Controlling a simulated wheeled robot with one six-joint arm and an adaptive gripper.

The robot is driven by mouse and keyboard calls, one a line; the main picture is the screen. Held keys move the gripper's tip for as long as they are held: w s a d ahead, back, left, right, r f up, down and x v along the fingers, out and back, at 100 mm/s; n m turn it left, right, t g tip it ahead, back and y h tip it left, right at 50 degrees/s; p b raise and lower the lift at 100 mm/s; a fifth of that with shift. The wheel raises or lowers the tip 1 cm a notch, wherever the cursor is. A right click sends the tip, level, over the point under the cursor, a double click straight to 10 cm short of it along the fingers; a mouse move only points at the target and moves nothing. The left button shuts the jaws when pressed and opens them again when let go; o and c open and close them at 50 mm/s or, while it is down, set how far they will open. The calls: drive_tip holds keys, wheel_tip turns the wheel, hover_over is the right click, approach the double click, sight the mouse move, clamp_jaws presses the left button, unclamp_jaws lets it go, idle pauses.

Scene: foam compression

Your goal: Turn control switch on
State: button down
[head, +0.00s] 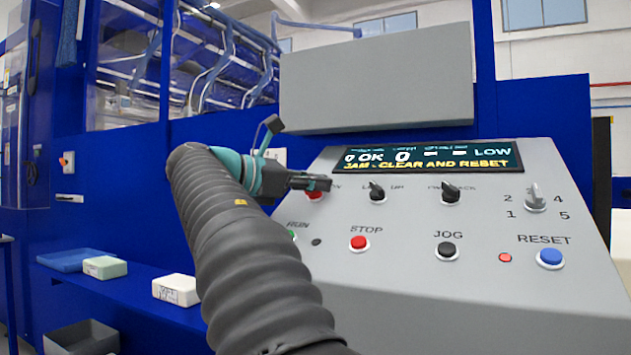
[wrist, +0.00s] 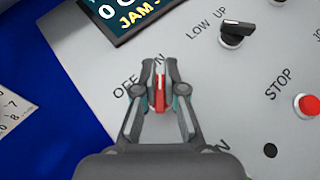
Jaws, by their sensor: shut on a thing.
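The control switch (wrist: 160,97) is a red knob on the grey sloped panel, between the fingers of my gripper (wrist: 159,72) in the wrist view. My gripper is shut on it, one finger on each side. The label OFF shows to its left; the label on its right is mostly covered by a finger. The red handle runs almost straight up in the wrist view. In the head view my gripper (head: 318,183) reaches the panel's upper left, and only a red edge of the switch (head: 313,196) shows below the fingers.
The panel also has a black LOW/UP switch (head: 376,191), another black switch (head: 450,193), a numbered selector (head: 535,198), a red STOP button (head: 358,243), a black JOG button (head: 447,250) and a blue RESET button (head: 550,257). The display (head: 430,157) reads "JAM - CLEAR AND RESET".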

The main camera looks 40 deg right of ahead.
drive_tip(key=shift+w+f, duration=0.1)
drive_tip(key=shift+f, duration=0.3)
drive_tip(key=c, duration=1.3)
unclamp_jaws()
drive_tip(key=shift+o, duration=0.3)
drive_tip(key=shift+d, duration=0.1)
drive_tip(key=shift+r, duration=0.2)
drive_tip(key=v, duration=1.2)
